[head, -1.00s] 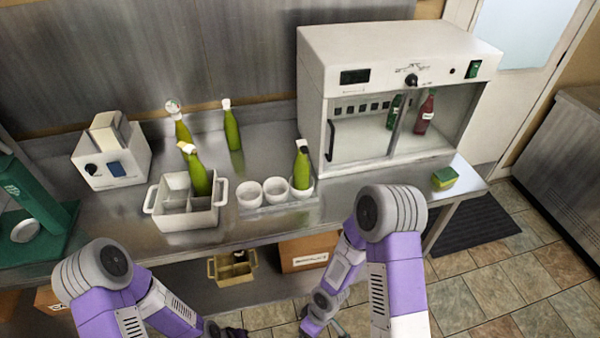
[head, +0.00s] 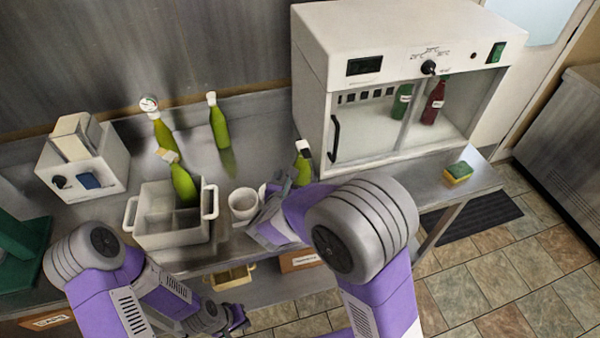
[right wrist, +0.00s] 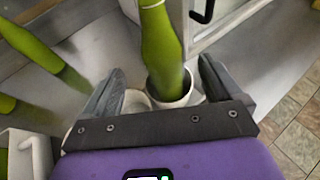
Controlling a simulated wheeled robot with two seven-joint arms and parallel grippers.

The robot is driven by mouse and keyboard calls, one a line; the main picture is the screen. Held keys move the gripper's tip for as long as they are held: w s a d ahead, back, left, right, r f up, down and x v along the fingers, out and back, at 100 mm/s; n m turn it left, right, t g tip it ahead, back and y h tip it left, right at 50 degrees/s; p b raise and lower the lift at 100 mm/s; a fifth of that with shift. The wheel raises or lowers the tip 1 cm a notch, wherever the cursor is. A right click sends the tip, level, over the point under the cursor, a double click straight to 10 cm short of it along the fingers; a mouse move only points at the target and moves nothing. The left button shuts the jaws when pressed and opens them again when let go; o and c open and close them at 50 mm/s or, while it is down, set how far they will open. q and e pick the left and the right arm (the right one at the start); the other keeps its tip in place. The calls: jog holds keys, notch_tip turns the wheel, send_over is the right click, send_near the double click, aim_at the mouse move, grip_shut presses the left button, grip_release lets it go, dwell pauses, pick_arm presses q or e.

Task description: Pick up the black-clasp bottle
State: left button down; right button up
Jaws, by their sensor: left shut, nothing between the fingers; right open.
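The green bottle with a white top and a dark clasp (head: 302,165) stands at the right end of the cup row, in front of the white cabinet. In the right wrist view this green bottle (right wrist: 160,45) stands upright in a white cup (right wrist: 172,95), its top out of frame. My right gripper (right wrist: 158,75) is open, its fingers on either side of the bottle's lower part and not closed on it. In the head view my right gripper (head: 276,205) partly hides the cups and the bottle's base. My left gripper (head: 238,318) is shut and empty, low in front of the bench.
A white divided crate (head: 170,230) holds a green bottle (head: 183,186). Two more green bottles (head: 219,125) (head: 163,134) stand behind it. A white cup (head: 243,204) is left of my right gripper. The cabinet (head: 400,60) stands close behind; a sponge (head: 458,172) lies at right.

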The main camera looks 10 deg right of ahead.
jog(key=x, duration=0.5)
jog(key=shift+w+d+b, duration=0.25)
jog(key=shift+d+b, duration=0.15)
jog(key=c, duration=1.5)
